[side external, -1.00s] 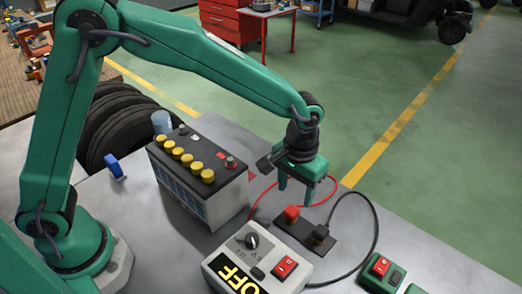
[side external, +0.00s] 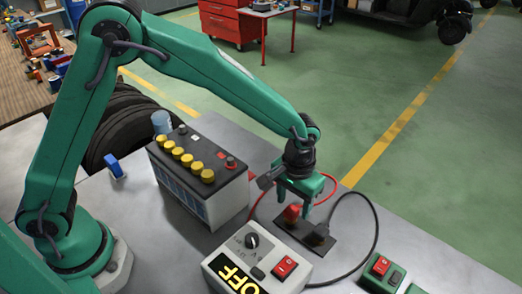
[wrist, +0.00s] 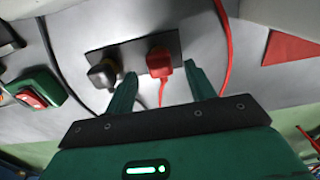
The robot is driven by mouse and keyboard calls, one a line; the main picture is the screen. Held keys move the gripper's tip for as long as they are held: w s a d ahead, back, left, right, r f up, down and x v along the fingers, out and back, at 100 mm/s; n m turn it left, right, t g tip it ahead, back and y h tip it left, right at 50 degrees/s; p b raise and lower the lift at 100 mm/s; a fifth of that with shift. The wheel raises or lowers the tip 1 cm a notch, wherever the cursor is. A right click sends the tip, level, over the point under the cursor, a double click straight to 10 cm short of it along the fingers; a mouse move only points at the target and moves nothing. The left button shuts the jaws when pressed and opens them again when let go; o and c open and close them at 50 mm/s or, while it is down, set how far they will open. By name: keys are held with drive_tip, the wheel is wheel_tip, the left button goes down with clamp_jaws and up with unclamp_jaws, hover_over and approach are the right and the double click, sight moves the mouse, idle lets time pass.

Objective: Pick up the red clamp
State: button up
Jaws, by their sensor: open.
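The red clamp (side external: 292,213) sits on a dark rectangular plate (side external: 338,250) on the grey table, with a red cable beside it. A black clamp (side external: 318,236) sits on the same plate. My gripper (side external: 293,210) is open, pointing down just above the plate, with its fingers close to the red clamp. The left finger is close to the black clamp (wrist: 104,74). I cannot tell whether a finger touches the red clamp.
A battery with yellow caps (side external: 205,190) stands left of the clamps. A grey charger box marked OFF (side external: 240,262) is in front. A green switch box (side external: 382,272) is at right. A black cable (side external: 374,225) loops right of the plate. A blue item (side external: 116,169) lies farther left.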

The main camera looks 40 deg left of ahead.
sight(293, 208)
drive_tip(key=shift+f, duration=1.75)
drive_tip(key=c, duration=1)
drive_tip(key=shift+r, duration=0.1)
drive_tip(key=shift+c, duration=0.2)
drive_tip(key=shift+r, duration=0.7)
drive_tip(key=r, duration=0.3)
drive_tip(key=shift+s+d+r, duration=0.1)
drive_tip(key=shift+s+d, duration=0.15)
drive_tip(key=shift+s, duration=0.15)
drive_tip(key=s+d+r, duration=0.1)
drive_tip(key=s+r, duration=0.1)
drive_tip(key=s, duration=0.1)
drive_tip(key=s+d+r, duration=0.2)
drive_tip(key=s, duration=0.1)
drive_tip(key=s+d+r, duration=0.2)
drive_tip(key=s, duration=0.1)
drive_tip(key=shift+s+r, duration=0.15)
drive_tip(key=shift+s, duration=0.1)
drive_tip(key=shift+w, duration=0.1)
